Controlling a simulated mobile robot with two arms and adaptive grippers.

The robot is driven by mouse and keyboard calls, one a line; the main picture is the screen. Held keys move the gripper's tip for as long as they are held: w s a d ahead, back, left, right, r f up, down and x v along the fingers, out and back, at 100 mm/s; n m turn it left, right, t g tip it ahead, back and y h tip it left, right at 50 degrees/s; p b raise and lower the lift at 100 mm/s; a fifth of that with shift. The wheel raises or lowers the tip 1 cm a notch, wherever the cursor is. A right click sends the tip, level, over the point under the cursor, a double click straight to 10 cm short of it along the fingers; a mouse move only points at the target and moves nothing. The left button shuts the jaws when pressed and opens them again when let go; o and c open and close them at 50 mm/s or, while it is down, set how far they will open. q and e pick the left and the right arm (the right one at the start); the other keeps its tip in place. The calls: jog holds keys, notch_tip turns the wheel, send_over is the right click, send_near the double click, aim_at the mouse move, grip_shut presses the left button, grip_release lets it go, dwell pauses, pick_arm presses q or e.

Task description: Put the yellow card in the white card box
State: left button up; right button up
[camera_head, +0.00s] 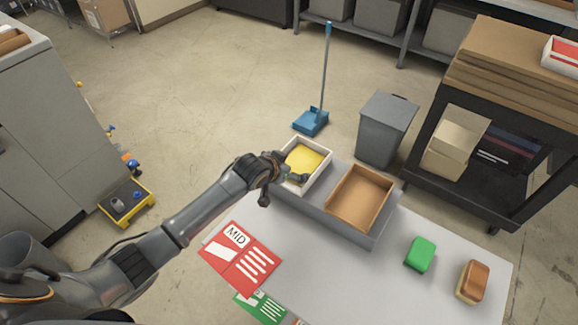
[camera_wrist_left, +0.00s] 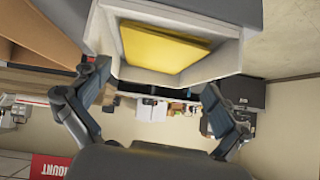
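The yellow card (camera_head: 305,158) lies inside the white card box (camera_head: 321,174), at the far left of the grey tray. In the left wrist view the yellow card (camera_wrist_left: 165,47) shows within the walls of the white box (camera_wrist_left: 226,62), slightly tilted. My left gripper (camera_head: 284,181) is at the near left end of the white box. In the left wrist view its two fingers (camera_wrist_left: 152,108) are spread wide with nothing between them, apart from the card. My right gripper is not in view.
A brown box (camera_head: 360,198) stands beside the white box in the grey tray (camera_head: 372,235). A red MID card (camera_head: 240,258) and a green card (camera_head: 260,306) lie on the table (camera_head: 330,275). A green block (camera_head: 420,254) and a brown block (camera_head: 472,281) sit at right.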

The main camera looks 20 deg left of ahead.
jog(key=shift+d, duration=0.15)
pick_arm(q)
jog(key=v, duration=1.2)
jog(key=shift+s, duration=0.1)
